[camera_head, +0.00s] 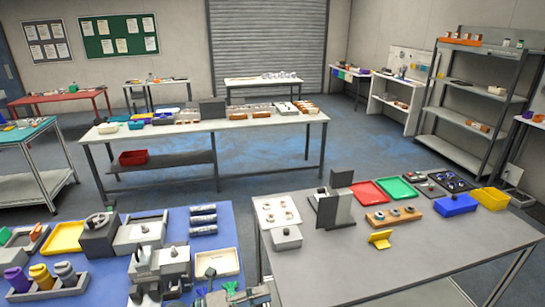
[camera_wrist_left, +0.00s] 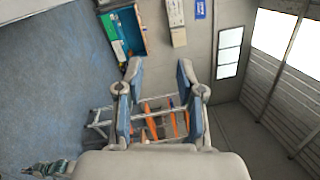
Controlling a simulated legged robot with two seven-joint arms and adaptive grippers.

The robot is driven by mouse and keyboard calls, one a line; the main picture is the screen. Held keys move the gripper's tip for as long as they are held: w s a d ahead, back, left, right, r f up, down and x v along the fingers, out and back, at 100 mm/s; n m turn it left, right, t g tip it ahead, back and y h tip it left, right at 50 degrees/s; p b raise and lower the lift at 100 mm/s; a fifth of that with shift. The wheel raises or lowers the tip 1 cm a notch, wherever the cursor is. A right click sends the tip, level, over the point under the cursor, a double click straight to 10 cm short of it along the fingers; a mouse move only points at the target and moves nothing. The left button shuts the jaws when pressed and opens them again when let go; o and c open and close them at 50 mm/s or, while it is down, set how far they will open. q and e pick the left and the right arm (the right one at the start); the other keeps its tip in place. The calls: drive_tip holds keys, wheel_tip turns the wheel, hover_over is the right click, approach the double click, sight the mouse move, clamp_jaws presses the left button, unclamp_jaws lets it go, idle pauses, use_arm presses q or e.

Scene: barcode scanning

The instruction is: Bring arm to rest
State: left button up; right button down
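My left gripper (camera_wrist_left: 159,72) is open in the left wrist view. Its two fingers with blue inner pads stand apart, and nothing is held between them. In the head view, grey machine-like shapes at the bottom centre-left overlap the blue-topped table (camera_head: 222,216), and I cannot clearly separate my left gripper from the things there. I cannot make out my right gripper in either view.
A grey table (camera_head: 400,262) at the right carries a red tray (camera_head: 367,192), a green tray (camera_head: 396,188), a blue bin (camera_head: 456,205) and a yellow bin (camera_head: 491,198). A long white table (camera_head: 225,122) stands behind. Blue floor lies between the tables.

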use_arm(q)
drive_tip(key=w+a+f+n+t+y, duration=0.1)
drive_tip(key=a+n+t+y, duration=0.4)
drive_tip(key=n+t, duration=0.4)
drive_tip(key=w+a+n+t+y, duration=0.2)
drive_tip(key=a+n+t+y, duration=0.4)
drive_tip(key=n, duration=0.6)
drive_tip(key=s+a+f+n+g+y, duration=0.2)
drive_tip(key=a+f+n+y, duration=0.25)
drive_tip(key=f, duration=0.45)
drive_tip(key=s+a+f+n+g+y, duration=0.2)
drive_tip(key=a+f+n+g+y, duration=0.15)
drive_tip(key=f+n, duration=0.4)
drive_tip(key=s+d+f+g, duration=0.1)
drive_tip(key=s+f+g, duration=0.5)
drive_tip(key=s+f, duration=0.45)
drive_tip(key=s+f+g, duration=0.5)
drive_tip(key=s+f, duration=0.3)
drive_tip(key=s, duration=0.5)
wheel_tip(320, 180, down, 25)
drive_tip(key=s+g, duration=0.1)
drive_tip(key=s+a+f+g, duration=0.1)
drive_tip(key=s+a+f, duration=0.2)
drive_tip(key=s+f, duration=1.4)
drive_tip(key=shift+s+h, duration=0.3)
drive_tip(key=shift+s, duration=0.25)
